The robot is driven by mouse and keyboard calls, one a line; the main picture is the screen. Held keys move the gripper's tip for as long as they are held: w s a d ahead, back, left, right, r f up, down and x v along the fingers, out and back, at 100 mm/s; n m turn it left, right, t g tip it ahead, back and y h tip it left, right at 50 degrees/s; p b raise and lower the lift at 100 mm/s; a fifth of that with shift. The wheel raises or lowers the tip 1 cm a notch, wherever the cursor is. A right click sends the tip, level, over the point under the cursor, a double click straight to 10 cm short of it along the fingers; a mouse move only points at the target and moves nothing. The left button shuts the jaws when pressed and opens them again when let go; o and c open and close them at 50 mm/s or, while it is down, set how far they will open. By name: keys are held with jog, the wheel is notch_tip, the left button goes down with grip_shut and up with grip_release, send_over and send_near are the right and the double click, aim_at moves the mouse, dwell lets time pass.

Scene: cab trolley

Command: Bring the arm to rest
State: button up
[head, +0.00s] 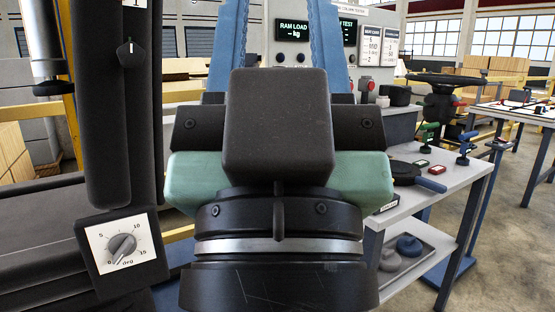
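My arm's end stands upright close in front of the camera in the head view and fills the lower middle. It has a black round wrist with a silver ring, a pale green body and dark blocks with screws on both sides. I see nothing held. The arm's lower links are out of view.
A dark seat with an armrest (104,120) and a degree dial (123,250) stands close at left.

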notch_tip(320, 180, up, 33)
jog(key=p, duration=3.1)
jog(key=shift+r, duration=0.15)
